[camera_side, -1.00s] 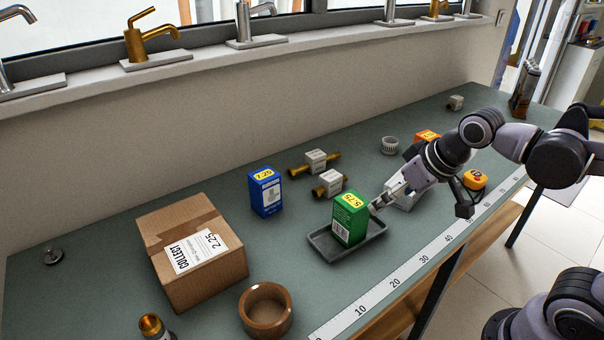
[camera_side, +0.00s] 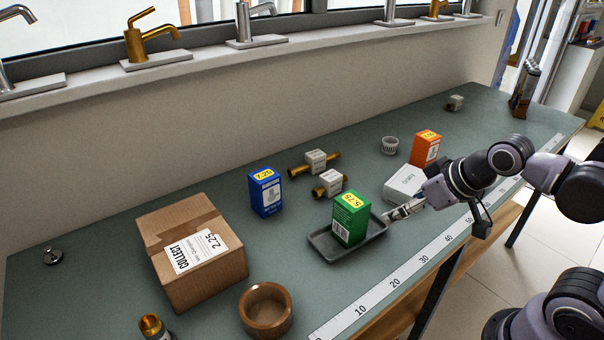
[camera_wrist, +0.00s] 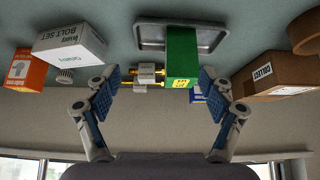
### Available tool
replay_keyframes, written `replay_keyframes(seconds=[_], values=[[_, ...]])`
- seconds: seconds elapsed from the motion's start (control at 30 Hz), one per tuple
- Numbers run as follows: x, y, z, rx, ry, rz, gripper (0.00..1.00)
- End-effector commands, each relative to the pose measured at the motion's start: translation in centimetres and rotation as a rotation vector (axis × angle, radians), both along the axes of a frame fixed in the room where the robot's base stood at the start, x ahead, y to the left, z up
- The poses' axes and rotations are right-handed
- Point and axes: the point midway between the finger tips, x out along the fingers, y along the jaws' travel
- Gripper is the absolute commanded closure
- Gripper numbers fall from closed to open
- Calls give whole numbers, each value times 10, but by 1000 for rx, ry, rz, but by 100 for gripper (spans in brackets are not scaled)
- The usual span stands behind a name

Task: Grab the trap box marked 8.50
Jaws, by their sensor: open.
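The orange box (camera_side: 425,148) stands at the back right of the bench; its yellow label is too small to read surely. It also shows at the left of the wrist view (camera_wrist: 25,72). The green box (camera_side: 350,219), marked 5.75, stands in a grey tray (camera_side: 322,247). The blue box (camera_side: 266,192) has a yellow label that looks like 7.25; in the wrist view my right finger partly hides it. I cannot read 8.50 on any box. My gripper (camera_side: 389,216) is open and empty, just right of the green box, by the tray's right end.
A white bolt-set box (camera_side: 402,184) lies between my gripper and the orange box. Two valves (camera_side: 330,183) with white tags and a grey ring (camera_side: 390,145) lie behind.

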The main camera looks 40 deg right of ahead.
Motion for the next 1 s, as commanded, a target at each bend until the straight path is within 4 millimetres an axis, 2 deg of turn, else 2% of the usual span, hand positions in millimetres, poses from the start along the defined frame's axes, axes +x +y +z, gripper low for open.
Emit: replay_keyframes(seconds=[0.77, 0.87, 1.0], values=[[2, -2, 2, 3, 4, -11, 21], [11, -8, 10, 19, 20, -57, 21], [34, -29, 30, 60, 66, -188, 21]])
